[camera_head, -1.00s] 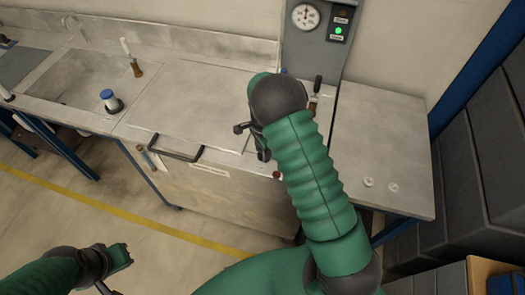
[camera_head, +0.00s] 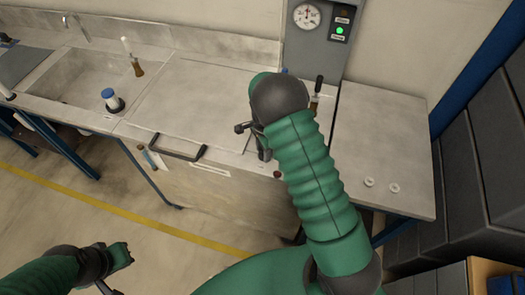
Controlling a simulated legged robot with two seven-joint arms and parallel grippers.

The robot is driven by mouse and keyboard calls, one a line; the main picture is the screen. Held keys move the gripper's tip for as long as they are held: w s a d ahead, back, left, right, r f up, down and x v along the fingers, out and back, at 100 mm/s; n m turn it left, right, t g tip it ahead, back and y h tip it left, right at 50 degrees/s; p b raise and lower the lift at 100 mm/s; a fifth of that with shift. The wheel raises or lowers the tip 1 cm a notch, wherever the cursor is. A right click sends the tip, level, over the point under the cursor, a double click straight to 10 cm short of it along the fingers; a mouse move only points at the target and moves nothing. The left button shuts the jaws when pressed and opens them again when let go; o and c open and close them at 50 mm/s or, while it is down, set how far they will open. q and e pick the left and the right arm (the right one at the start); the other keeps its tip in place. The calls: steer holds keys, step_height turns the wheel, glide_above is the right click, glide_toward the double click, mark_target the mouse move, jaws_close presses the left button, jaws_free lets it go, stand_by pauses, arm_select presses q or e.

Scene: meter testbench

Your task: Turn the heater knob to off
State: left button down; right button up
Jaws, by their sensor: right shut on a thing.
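My right arm reaches over the front edge of the steel bench. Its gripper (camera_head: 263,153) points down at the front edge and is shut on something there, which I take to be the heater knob. The knob itself is hidden by the gripper and forearm, so its setting cannot be read. A small dark red round part (camera_head: 278,174) shows just right of the gripper on the front face. My left gripper (camera_head: 122,257) hangs low at the left above the floor, away from the bench. Its finger opening is not clear.
A grey panel carries a round gauge (camera_head: 307,16) and a lit green lamp (camera_head: 339,30). A black handle (camera_head: 178,149) sticks out from the bench front. A blue-capped bottle (camera_head: 111,100) stands by the sink (camera_head: 75,85). Two white rings (camera_head: 381,184) lie on the right worktop.

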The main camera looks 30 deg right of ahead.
steer(key=shift+d, duration=0.3)
steer(key=o, duration=1.1)
steer(key=shift+o, duration=1.3)
steer(key=shift+d+f, duration=0.15)
steer(key=shift+d, duration=0.05)
step_height(320, 180, up, 17)
steer(key=b, duration=0.1)
steer(key=shift+d+f, duration=0.1)
